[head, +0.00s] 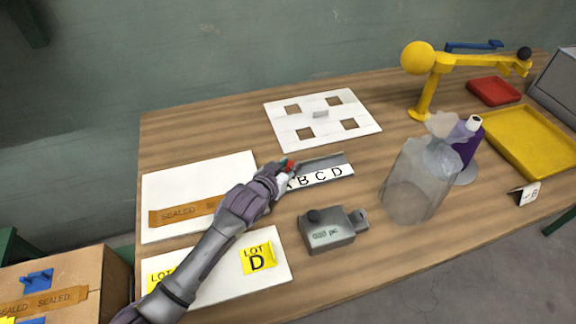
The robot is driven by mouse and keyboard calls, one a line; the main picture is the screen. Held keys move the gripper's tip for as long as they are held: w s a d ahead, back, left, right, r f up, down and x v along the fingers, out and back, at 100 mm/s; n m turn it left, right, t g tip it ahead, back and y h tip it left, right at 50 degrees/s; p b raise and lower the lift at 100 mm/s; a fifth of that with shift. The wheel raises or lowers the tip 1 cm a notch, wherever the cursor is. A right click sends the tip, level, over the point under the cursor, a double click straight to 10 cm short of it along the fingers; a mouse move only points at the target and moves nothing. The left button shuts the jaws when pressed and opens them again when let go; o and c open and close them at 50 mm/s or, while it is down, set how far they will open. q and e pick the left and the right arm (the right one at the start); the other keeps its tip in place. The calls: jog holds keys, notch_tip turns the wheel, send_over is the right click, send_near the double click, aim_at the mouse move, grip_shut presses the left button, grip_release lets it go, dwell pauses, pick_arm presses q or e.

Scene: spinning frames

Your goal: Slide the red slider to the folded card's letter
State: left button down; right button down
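The red slider (290,165) shows as a small red piece at the left end of a grey rail (323,163). My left gripper (284,172) is at the red slider, touching or very close. Its fingers are too small and overlapped to tell whether they are closed on it. The small folded card (529,193) stands at the table's right front and appears to bear the letter B. My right gripper is out of view.
A grey counter device (328,231) sits in front of the rail, with a translucent bag (412,190) to its right. A white board with square holes (302,117) lies behind. White panels (205,167) lie left. A yellow tray (541,163) and yellow arm (424,97) stand right.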

pick_arm(q)
jog(key=shift+w+d, duration=0.2)
jog(key=shift+d, duration=0.35)
jog(key=shift+w+d, duration=0.15)
jog(key=shift+d, duration=0.55)
jog(key=c, duration=1)
grip_release()
jog(key=v, duration=1.2)
